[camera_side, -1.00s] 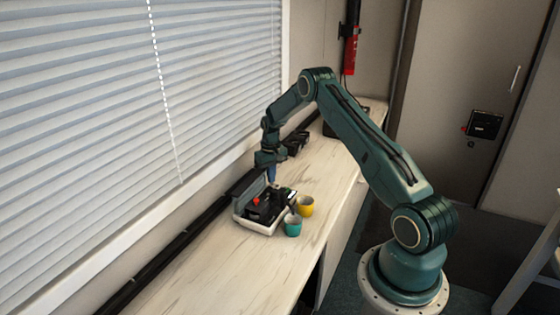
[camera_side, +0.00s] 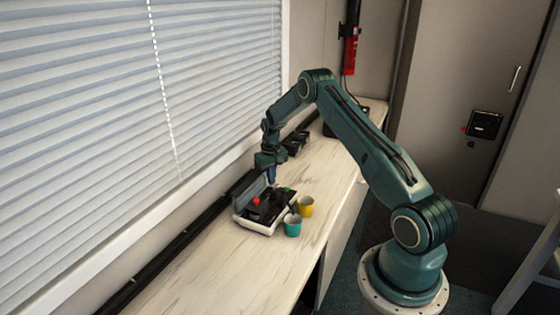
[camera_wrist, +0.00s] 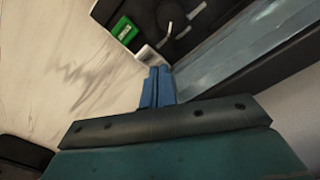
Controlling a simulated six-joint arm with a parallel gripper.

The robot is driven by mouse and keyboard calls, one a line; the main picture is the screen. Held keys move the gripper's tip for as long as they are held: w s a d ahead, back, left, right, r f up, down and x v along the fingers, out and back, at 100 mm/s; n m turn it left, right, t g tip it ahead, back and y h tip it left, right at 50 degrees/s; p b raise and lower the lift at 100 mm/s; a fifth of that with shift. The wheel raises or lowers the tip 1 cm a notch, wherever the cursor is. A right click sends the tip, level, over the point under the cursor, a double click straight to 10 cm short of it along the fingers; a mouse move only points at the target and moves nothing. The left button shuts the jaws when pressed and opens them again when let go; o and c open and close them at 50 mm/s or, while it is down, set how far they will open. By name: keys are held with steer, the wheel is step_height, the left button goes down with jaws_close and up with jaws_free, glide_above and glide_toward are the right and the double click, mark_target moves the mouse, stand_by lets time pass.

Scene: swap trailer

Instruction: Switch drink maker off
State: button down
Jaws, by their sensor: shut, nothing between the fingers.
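The drink maker (camera_side: 250,218) is a low white and black machine with a red part on top, standing on the counter by the window. In the wrist view its pale edge (camera_wrist: 150,53) and black top show, with a green rectangular part (camera_wrist: 124,30) near its corner. My gripper (camera_side: 272,182) is over the far end of the machine, pointing down. In the wrist view its blue fingers (camera_wrist: 158,72) are together and empty, beside the machine's edge; I cannot tell whether they touch it.
A teal cup (camera_side: 292,226) and a yellow cup (camera_side: 306,207) stand close on the machine's right. Dark items (camera_side: 294,143) sit farther back on the counter (camera_side: 215,272). Window blinds (camera_side: 120,110) line the left. The near counter is clear.

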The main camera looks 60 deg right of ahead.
step_height(320, 180, up, 7)
stand_by(1.0)
stand_by(0.3)
steer(key=s+a+r+n+t, duration=0.1)
steer(key=s+a+r, duration=0.2)
steer(key=a+r, duration=0.8)
steer(key=s+a+r+n+t, duration=0.15)
steer(key=s+a+r, duration=0.25)
steer(key=a+r, duration=0.7)
steer(key=s+a+r+n+t, duration=0.2)
steer(key=s+a+r, duration=0.5)
steer(key=s, duration=0.3)
steer(key=s+a+f, duration=0.1)
steer(key=s+a, duration=0.1)
steer(key=s, duration=0.4)
steer(key=s+a+f+n+t, duration=0.1)
steer(key=s+a, duration=0.1)
steer(key=s, duration=0.5)
steer(key=shift+a, duration=0.4)
steer(key=shift+n, duration=0.25)
